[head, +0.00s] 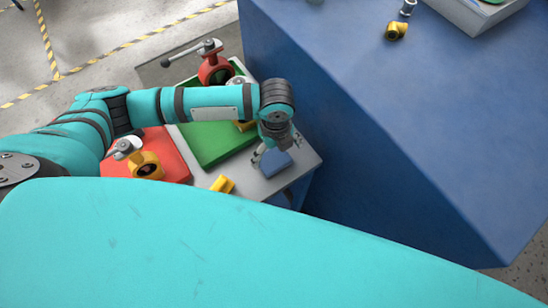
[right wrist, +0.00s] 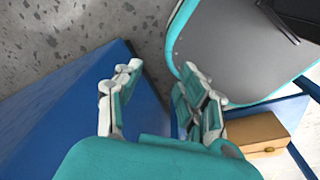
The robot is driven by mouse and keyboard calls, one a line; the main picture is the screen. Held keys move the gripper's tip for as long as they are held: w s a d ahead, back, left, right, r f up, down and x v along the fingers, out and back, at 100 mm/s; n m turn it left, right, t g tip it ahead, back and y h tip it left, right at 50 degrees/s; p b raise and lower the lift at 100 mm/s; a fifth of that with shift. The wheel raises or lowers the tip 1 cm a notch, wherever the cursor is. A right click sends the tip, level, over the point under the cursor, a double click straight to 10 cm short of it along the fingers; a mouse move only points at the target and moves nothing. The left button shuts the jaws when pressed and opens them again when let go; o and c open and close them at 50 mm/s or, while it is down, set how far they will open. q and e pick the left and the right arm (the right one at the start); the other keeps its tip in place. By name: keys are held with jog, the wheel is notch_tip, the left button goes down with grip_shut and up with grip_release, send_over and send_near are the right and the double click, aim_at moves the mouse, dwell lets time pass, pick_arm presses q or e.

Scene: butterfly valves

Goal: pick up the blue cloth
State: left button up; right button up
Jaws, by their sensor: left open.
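The blue cloth (head: 277,165) is a small folded blue block lying on the grey tabletop (head: 257,184) near its right corner in the head view. My left gripper (head: 271,155) is over the cloth, pointing down with its fingers apart. The gripper hides the cloth's far edge, and I cannot tell if the fingers touch it. My right gripper (right wrist: 160,80) shows in the right wrist view with its fingers apart and nothing between them. The cloth does not show in that view.
A green mat (head: 208,148) and a red mat (head: 172,150) lie on the table. A red valve (head: 214,70), a yellow valve (head: 147,165) and a yellow piece (head: 222,184) are there. A large blue bench (head: 400,110) stands close on the right.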

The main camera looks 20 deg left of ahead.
aim_at(274, 159)
pick_arm(q)
jog(key=f, duration=0.2)
jog(key=f+p, duration=0.1)
jog(key=shift+a+f, duration=0.25)
jog(key=shift+f, duration=0.55)
jog(key=c, duration=0.9)
pick_arm(e)
jog(key=shift+s+r, duration=0.65)
jog(key=shift+s, duration=0.1)
